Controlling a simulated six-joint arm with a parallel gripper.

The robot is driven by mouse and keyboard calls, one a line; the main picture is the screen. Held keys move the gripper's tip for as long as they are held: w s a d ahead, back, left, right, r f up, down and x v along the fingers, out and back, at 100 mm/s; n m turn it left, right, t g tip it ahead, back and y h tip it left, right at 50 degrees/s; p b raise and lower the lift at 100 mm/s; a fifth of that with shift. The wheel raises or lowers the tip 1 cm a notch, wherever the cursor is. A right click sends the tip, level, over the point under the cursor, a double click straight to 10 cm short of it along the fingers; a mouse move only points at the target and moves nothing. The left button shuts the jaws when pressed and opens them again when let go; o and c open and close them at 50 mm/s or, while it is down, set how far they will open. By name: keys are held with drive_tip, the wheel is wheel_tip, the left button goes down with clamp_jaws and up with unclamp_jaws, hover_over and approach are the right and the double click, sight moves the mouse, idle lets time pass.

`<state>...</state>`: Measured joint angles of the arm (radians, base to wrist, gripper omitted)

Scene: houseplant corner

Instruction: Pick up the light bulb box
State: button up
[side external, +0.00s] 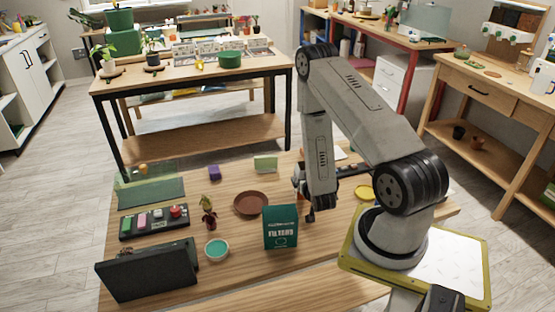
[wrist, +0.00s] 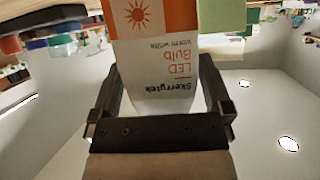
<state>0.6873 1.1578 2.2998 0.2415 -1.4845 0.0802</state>
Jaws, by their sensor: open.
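The light bulb box (wrist: 155,55) is white and orange, with a sun mark and the words "Skerrytek LED Bulb". In the wrist view it fills the space between the two fingers of my gripper (wrist: 160,78), its print upside down. The fingers are open, one on each side of the box; I cannot tell whether either touches it. In the side external view my gripper (side external: 309,213) is low over the wooden table, right of the dark green packet (side external: 281,227).
A brown saucer (side external: 250,204), a small reddish plant (side external: 208,212) and a teal-filled bowl (side external: 216,250) are left of my gripper. A yellow dish (side external: 364,192) is to its right. A pale green box (side external: 265,163) and a purple block (side external: 214,172) stand farther back.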

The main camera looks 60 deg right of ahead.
drive_tip(key=c, duration=0.9)
drive_tip(key=shift+r, duration=0.2)
drive_tip(key=shift+r, duration=4.8)
